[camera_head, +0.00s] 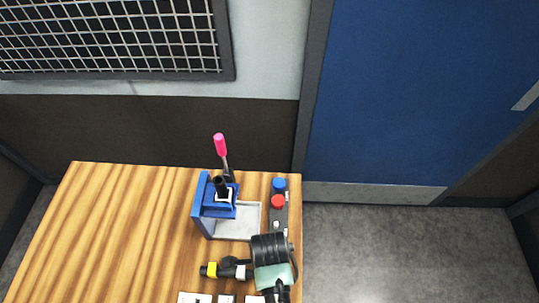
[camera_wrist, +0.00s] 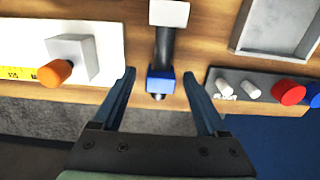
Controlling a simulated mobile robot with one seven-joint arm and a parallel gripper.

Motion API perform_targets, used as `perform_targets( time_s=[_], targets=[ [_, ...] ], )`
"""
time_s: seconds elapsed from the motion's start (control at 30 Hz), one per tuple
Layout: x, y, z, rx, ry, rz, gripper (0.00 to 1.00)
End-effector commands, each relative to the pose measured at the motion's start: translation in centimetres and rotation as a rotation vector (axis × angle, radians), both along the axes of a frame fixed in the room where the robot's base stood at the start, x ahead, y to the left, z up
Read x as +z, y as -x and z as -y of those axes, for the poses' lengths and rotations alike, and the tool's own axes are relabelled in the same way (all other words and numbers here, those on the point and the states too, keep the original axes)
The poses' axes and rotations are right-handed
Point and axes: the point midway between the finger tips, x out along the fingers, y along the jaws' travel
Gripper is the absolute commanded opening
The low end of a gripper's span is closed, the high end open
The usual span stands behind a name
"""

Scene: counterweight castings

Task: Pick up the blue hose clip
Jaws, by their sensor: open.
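In the wrist view a small blue block-shaped piece (camera_wrist: 160,82), the only blue part that fits the hose clip, sits at the lower end of a dark rod (camera_wrist: 163,48). A short dark tip shows below it. My gripper (camera_wrist: 160,82) is open, with one finger on each side of the blue piece and clear gaps between; I cannot tell the height difference. In the head view my arm hides this piece and the fingers.
A white block with an orange knob (camera_wrist: 54,73) is left of the fingers. A control box (camera_wrist: 238,88) with white knobs and red and blue buttons is close on the right. A grey tray (camera_head: 236,222) and blue press (camera_head: 204,212) stand beyond. The table's left (camera_head: 125,230) is clear.

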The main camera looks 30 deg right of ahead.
Motion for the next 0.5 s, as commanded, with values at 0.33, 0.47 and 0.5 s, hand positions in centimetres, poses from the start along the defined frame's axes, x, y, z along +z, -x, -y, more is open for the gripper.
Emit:
perform_targets(
  time_s=[0.33, 0.47, 0.5],
  targets=[
    [-0.21, -0.02, 0.01, 0.0, 0.0, 0.0, 0.6],
    [-0.2, -0.02, 0.0, 0.0, 0.0, 0.0, 0.36],
    [-0.2, -0.02, 0.0, 0.0, 0.0, 0.0, 0.29]
  ],
)
